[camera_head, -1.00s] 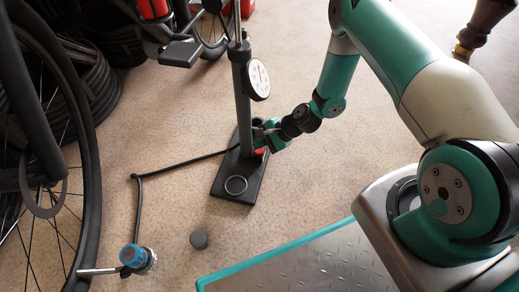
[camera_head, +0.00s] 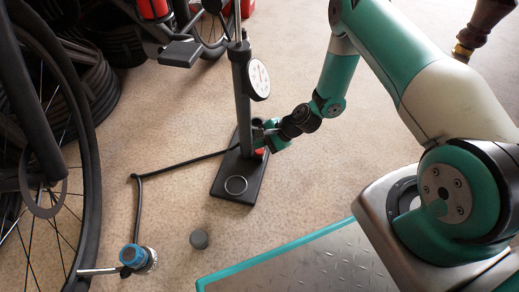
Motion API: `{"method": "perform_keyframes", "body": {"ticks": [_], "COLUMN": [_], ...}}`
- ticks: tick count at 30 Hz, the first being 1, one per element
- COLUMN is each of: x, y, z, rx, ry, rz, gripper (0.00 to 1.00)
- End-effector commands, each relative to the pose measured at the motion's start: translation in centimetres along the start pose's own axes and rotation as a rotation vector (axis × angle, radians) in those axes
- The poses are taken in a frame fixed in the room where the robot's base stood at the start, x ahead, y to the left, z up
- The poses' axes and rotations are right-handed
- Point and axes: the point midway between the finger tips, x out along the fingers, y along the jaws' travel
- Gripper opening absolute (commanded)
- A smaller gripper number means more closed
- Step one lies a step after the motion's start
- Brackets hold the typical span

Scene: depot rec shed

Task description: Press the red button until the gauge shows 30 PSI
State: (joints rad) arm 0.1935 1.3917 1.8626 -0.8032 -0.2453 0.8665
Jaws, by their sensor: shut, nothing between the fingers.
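A floor pump (camera_head: 242,100) stands upright on a dark flat base (camera_head: 236,190). Its round white gauge (camera_head: 259,79) faces right; the needle and numbers are too small to read. The red button (camera_head: 261,151) shows as a small red patch low at the right side of the base. My gripper (camera_head: 266,141) is shut and empty, just above the red button, close to the pump's column. It covers part of the button, and I cannot tell whether it touches it.
A black hose (camera_head: 180,164) runs left from the pump to a blue-topped valve (camera_head: 134,256) by the bicycle wheel (camera_head: 88,170). A grey cap (camera_head: 199,239) lies on the carpet. Stacked tyres (camera_head: 75,85) stand at left.

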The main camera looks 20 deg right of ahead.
Motion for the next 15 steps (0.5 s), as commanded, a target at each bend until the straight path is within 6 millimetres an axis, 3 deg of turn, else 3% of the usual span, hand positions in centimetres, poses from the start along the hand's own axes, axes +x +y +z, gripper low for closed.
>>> {"method": "perform_keyframes", "body": {"ticks": [15], "x": [0.56], "y": [0.38], "z": [-0.41], "rx": [0.000], "ry": [0.000], "rz": [0.000], "gripper": [0.00]}}
